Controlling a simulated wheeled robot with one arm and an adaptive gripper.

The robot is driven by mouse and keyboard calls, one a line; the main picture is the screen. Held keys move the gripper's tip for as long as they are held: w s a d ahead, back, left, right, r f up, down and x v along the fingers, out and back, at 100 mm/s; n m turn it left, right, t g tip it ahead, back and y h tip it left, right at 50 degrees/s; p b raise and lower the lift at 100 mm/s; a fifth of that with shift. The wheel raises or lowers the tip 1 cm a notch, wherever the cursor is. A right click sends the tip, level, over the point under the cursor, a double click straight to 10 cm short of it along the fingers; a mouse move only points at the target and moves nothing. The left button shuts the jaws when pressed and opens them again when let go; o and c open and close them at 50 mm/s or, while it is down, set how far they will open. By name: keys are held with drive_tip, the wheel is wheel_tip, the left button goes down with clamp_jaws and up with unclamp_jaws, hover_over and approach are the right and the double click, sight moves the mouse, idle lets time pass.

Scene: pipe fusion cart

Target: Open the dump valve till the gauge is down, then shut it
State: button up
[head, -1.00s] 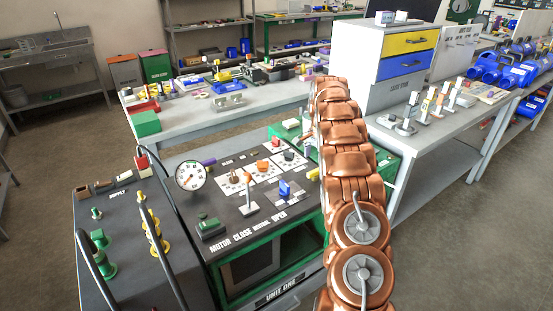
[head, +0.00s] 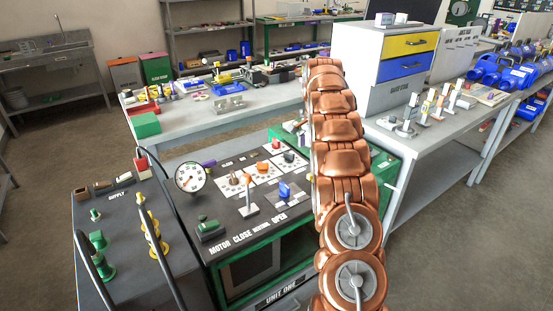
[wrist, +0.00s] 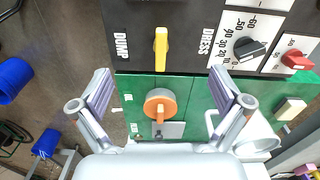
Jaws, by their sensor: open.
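In the wrist view a yellow handle (wrist: 161,48) stands on the dark panel beside the printed word DUMP. My gripper (wrist: 160,76) is open and empty, its two fingers apart on either side of the handle's line, with the handle just beyond the tips. An orange round knob (wrist: 160,104) on the green face shows between the fingers. In the head view the round white gauge (head: 190,177) stands at the left edge of the cart top; its reading is too small to tell. My arm hides the gripper and the DUMP handle there.
A black knob (wrist: 248,49) and a red knob (wrist: 297,61) sit on white dials right of the handle. In the head view the cart top also carries a grey lever (head: 248,199) and a blue handle (head: 285,191). A grey bench (head: 270,105) stands behind.

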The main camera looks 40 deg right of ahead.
drive_tip(key=s+a+r+n, duration=0.2)
drive_tip(key=a+r, duration=0.1)
drive_tip(key=a, duration=0.3)
drive_tip(key=s+a+r+n, duration=0.2)
drive_tip(key=s+a+r, duration=0.1)
drive_tip(key=a, duration=0.4)
drive_tip(key=s+a+r+n, duration=0.2)
drive_tip(key=a, duration=0.5)
drive_tip(key=shift+s+a+r+g+p, duration=0.2)
drive_tip(key=shift+s+r+g+p, duration=0.15)
drive_tip(key=shift+r+g, duration=0.05)
